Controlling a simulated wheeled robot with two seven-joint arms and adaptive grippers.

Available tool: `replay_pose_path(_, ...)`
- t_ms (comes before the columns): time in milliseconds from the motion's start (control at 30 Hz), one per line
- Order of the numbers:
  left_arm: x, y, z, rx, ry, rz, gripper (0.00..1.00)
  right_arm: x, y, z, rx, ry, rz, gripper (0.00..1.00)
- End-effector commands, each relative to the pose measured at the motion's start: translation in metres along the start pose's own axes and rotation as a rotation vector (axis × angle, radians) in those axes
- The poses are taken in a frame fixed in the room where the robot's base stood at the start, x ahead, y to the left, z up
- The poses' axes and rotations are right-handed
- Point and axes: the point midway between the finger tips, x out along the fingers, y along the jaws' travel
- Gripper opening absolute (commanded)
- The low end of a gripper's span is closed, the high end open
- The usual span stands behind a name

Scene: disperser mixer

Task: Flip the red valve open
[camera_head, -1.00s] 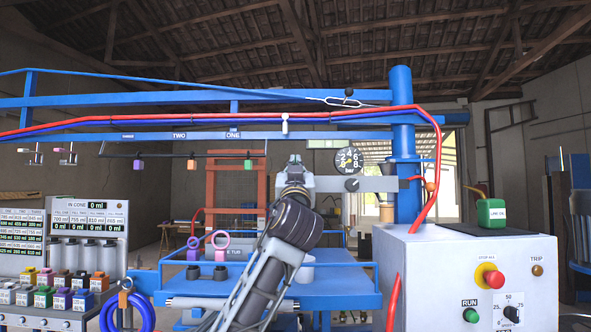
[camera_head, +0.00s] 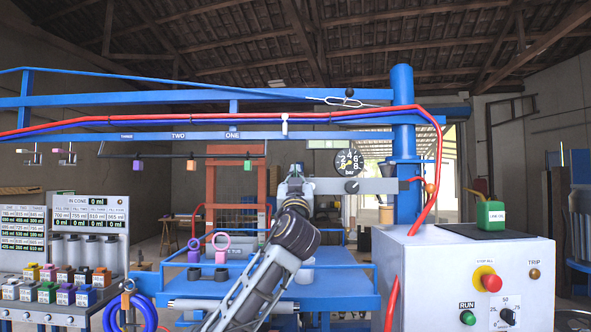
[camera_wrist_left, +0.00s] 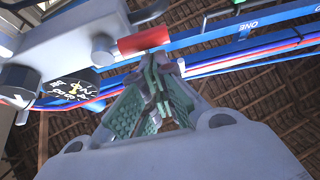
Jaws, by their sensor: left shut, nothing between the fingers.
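The red valve handle (camera_wrist_left: 143,41) shows in the left wrist view as a short red bar beside a grey metal body with a dial gauge (camera_wrist_left: 70,88). In the head view my gripper hides the handle, while the gauge (camera_head: 348,162) and the grey pipe (camera_head: 375,185) show to the right. My left gripper (camera_head: 296,170) is raised at the pipe's left end. In the wrist view its green-padded fingers (camera_wrist_left: 160,62) are shut and empty, with tips close below the handle's right end. I cannot tell if they touch it. My right gripper is not in view.
A blue column (camera_head: 403,150) and blue beams with red and blue hoses (camera_head: 250,119) stand around the gauge. A white control box (camera_head: 465,280) is at the right. A blue table (camera_head: 335,285) lies below, and a dosing rack (camera_head: 80,255) is at the left.

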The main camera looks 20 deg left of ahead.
Motion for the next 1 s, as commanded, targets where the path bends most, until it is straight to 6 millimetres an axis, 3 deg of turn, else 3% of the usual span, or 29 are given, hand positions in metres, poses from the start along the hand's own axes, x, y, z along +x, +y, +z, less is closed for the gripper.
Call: replay_pose_path(1000, -0.001, -0.008, 0.007, -0.068, 0.001, -0.039, 0.0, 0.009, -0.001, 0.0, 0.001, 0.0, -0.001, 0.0)
